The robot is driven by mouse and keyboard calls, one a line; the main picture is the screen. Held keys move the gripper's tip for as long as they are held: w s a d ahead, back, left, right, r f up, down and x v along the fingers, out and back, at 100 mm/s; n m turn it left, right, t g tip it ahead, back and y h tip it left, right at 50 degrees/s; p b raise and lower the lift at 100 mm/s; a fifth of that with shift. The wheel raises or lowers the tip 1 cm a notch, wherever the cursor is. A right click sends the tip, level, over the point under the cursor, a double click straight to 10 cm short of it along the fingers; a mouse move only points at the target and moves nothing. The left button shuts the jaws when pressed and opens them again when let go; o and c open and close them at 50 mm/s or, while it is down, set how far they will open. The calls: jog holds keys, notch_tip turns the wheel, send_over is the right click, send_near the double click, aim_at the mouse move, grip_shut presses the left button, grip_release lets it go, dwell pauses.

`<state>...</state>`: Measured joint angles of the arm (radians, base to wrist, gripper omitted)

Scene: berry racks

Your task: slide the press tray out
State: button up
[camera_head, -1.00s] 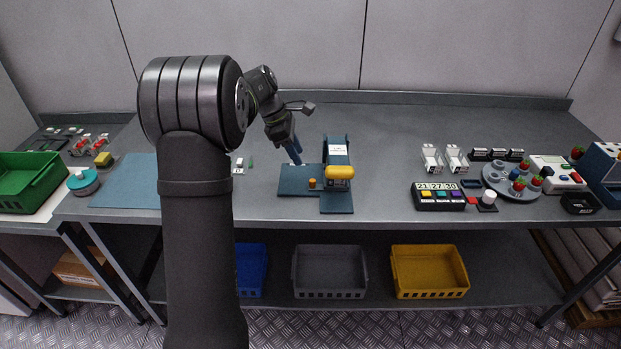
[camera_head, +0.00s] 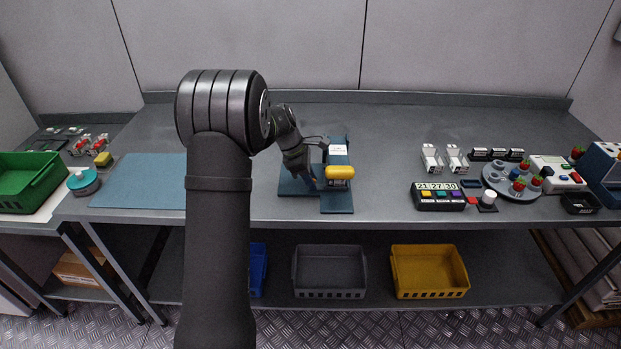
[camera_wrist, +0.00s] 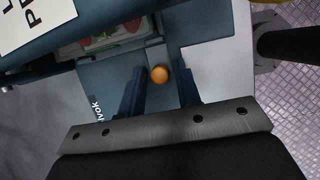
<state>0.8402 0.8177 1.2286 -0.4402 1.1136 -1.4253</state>
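The blue press (camera_head: 338,160) stands on the bench with a white label on top and a yellow part (camera_head: 340,172) at its front. In the wrist view the press (camera_wrist: 100,20) is at the upper left, with the press tray (camera_wrist: 112,38) inside it holding red berries. An orange knob (camera_wrist: 160,74) sits on the tray's near end. My gripper (camera_wrist: 160,90) is open, its two dark blue fingers on either side of the knob with gaps. In the head view my gripper (camera_head: 313,180) is low beside the press, and the knob is hidden there.
The blue base plate (camera_head: 290,188) lies left of the press. A blue mat (camera_head: 140,185) lies further left. A timer box (camera_head: 438,197) and a round berry plate (camera_head: 512,192) stand to the right. Bare bench lies between the press and the timer.

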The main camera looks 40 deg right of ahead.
grip_shut()
jog(key=w+a, duration=0.6)
jog(key=shift+w+a, duration=0.35)
jog(key=shift+w, duration=0.05)
jog(key=shift+o, duration=0.9)
grip_release()
jog(key=shift+a, duration=0.1)
jog(key=shift+o, duration=0.6)
jog(key=shift+r, duration=0.1)
jog(key=v, duration=1.7)
jog(key=shift+r, duration=0.15)
jog(key=x, duration=1.7)
jog(key=shift+f, duration=0.25)
